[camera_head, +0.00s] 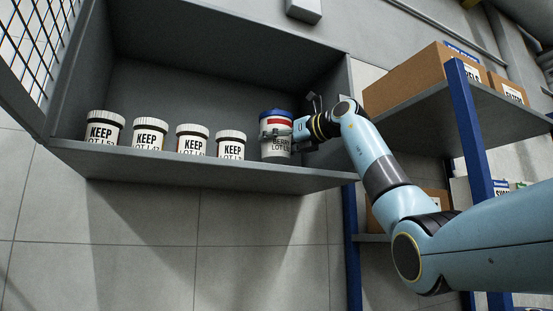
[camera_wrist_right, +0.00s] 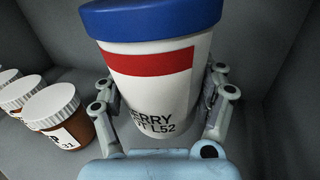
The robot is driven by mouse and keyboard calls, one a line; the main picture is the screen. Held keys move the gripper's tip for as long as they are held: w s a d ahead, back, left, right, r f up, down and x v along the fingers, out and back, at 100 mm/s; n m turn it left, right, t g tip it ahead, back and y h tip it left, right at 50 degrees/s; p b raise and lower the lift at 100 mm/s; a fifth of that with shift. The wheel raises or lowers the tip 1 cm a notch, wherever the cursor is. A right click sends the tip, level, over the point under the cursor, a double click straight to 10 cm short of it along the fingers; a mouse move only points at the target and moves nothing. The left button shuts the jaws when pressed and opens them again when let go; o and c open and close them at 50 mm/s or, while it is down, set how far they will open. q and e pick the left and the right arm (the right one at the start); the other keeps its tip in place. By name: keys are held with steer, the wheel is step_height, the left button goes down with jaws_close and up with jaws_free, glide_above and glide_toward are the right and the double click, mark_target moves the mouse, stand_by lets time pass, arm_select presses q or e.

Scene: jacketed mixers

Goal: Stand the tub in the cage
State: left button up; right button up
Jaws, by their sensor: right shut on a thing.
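The tub (camera_head: 276,149) is white with a blue lid, a red band and lettering that reads in part "BERRY LOT L". It is upright inside the grey cage (camera_head: 205,164), at the right end of a row of jars. My right gripper (camera_head: 278,135) is shut around the tub from the right. In the right wrist view the tub (camera_wrist_right: 155,75) fills the middle, with a gripper finger on either side. I cannot tell whether its base touches the cage floor. My left gripper is not in view.
Several white-lidded jars marked KEEP (camera_head: 231,146) stand left of the tub, the nearest a small gap away. The mesh door (camera_head: 38,45) is open at the left. A shelf with cardboard boxes (camera_head: 415,78) and a blue post (camera_head: 470,130) stands at the right.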

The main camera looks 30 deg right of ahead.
mark_target(277, 159)
steer(key=shift+s+d+f, duration=0.1)
steer(key=shift+d+f, duration=0.05)
steer(key=shift+f, duration=0.5)
step_height(277, 159, down, 3)
steer(key=shift+f, duration=0.2)
steer(key=shift+w+f, duration=0.1)
steer(key=shift+w, duration=0.1)
steer(key=shift+f, duration=0.15)
steer(key=o, duration=1.7)
steer(key=shift+c, duration=0.2)
